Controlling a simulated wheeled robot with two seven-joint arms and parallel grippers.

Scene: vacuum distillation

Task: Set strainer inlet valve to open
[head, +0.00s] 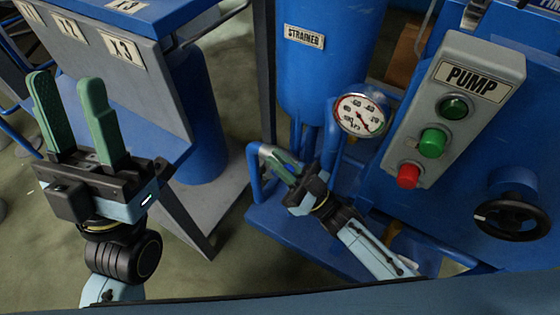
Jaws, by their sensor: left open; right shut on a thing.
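The blue strainer tank (325,80), labelled STRAINER, stands at the top centre of the head view. My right gripper (272,158) is low at its left side, near the blue pipes below it. Its green fingers are shut on a small part there, which looks like the handle of the strainer inlet valve. The fingers hide most of this part, so I cannot tell how the handle is turned. My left gripper (66,88) is open and empty at the left, fingers pointing up, well away from the strainer.
A pressure gauge (360,115) sits close to the right of my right gripper. The grey PUMP box (455,105) has green and red buttons. A black handwheel (512,217) is at the right. A labelled grey-blue panel (120,75) stands behind my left gripper.

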